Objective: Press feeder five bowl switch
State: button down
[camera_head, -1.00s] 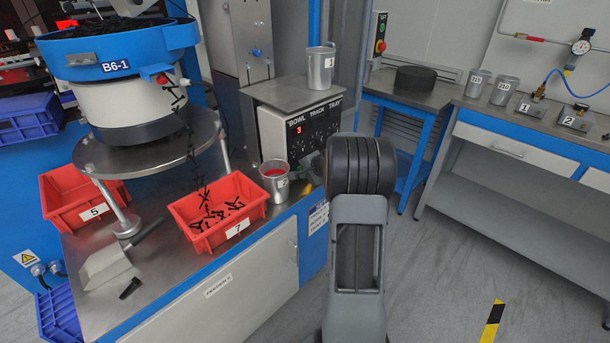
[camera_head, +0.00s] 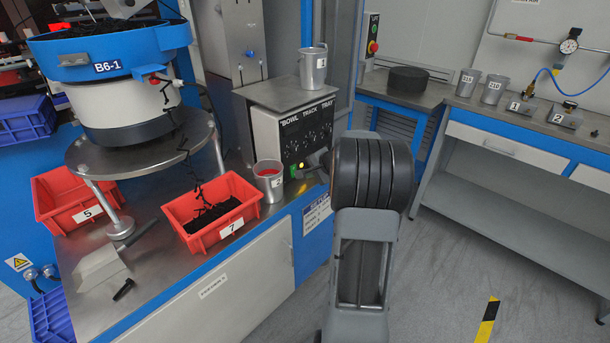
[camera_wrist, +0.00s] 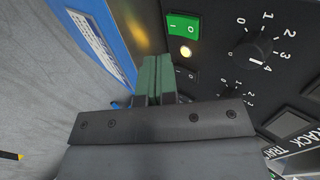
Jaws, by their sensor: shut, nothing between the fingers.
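The control box (camera_head: 262,128) carries BOWL, TRACK and TRAY labels above rows of knobs. In the wrist view a green rocker switch (camera_wrist: 183,27) sits on its black panel beside a lit yellowish lamp (camera_wrist: 186,52) and a numbered knob (camera_wrist: 250,52). A second, dark switch (camera_wrist: 185,82) lies below the lamp. My gripper (camera_wrist: 156,65) is shut and empty, with its greenish fingertips close to the panel, left of the switches; whether they touch it I cannot tell. No label reading feeder five shows.
The bowl feeder marked B6-1 (camera_head: 110,66) stands at left. Red bin 5 (camera_head: 60,222) and red bin 7 (camera_head: 243,232), holding black parts, sit below it. A metal cup (camera_head: 270,186) stands beside the control box, another (camera_head: 313,72) on it. A bench (camera_head: 520,130) is at right.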

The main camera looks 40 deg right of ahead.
jog(key=v, duration=0.7)
jog(key=shift+r+p, duration=0.15)
jog(key=shift+p, duration=0.3)
jog(key=shift+p, duration=0.4)
jog(key=shift+p, duration=0.45)
jog(key=shift+s+d+f+g+p, duration=0.1)
jog(key=shift+f+g+p, duration=0.05)
jog(key=shift+f+p, duration=0.25)
jog(key=shift+s+f+g+p, duration=0.1)
jog(key=shift+f+g+p, duration=0.05)
jog(key=shift+f+p, duration=0.25)
